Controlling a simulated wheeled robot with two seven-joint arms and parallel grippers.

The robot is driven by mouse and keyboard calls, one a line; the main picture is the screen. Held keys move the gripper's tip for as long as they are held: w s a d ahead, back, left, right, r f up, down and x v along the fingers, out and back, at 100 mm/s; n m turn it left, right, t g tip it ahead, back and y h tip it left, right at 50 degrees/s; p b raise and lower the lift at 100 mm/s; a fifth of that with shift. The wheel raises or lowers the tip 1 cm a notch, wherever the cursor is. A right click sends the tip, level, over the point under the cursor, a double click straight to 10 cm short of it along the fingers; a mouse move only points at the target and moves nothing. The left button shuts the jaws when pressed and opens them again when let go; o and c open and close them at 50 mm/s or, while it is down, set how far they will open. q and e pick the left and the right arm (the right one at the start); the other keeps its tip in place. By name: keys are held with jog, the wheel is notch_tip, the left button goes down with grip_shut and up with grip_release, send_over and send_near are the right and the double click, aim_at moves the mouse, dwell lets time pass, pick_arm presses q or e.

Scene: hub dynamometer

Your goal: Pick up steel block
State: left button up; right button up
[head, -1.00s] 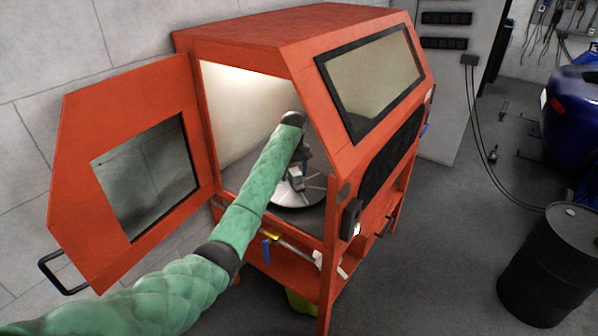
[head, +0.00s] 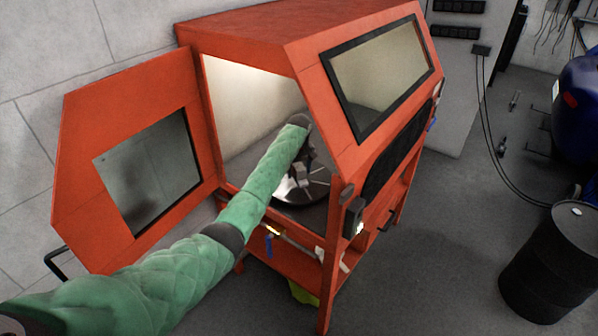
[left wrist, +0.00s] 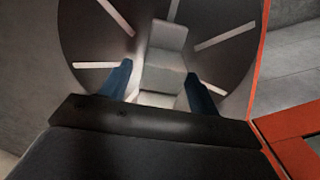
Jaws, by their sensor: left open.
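The steel block (left wrist: 165,62) is a light grey stepped block standing on a dark round turntable (left wrist: 85,35) with pale radial slots. My left gripper (left wrist: 160,69) is open, with one blue finger on each side of the block's near part in the left wrist view. I cannot tell whether the fingers touch it. In the head view, my left arm reaches through the open door into the red cabinet (head: 240,30). There the gripper (head: 302,163) is small and dark above the turntable (head: 318,188), and the block cannot be told clearly from it. My right gripper is not in view.
The cabinet door (head: 85,150) stands open at the left of my arm. The cabinet's sloped window side (head: 385,70) bounds the right. A black drum (head: 550,265) stands at the lower right, with clear floor between.

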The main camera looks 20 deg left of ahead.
pick_arm(q)
jog(key=shift+w+f, duration=0.1)
jog(key=shift+f, duration=0.6)
jog(key=shift+r, duration=0.1)
jog(key=shift+c, duration=0.4)
grip_shut()
jog(key=shift+r, duration=0.15)
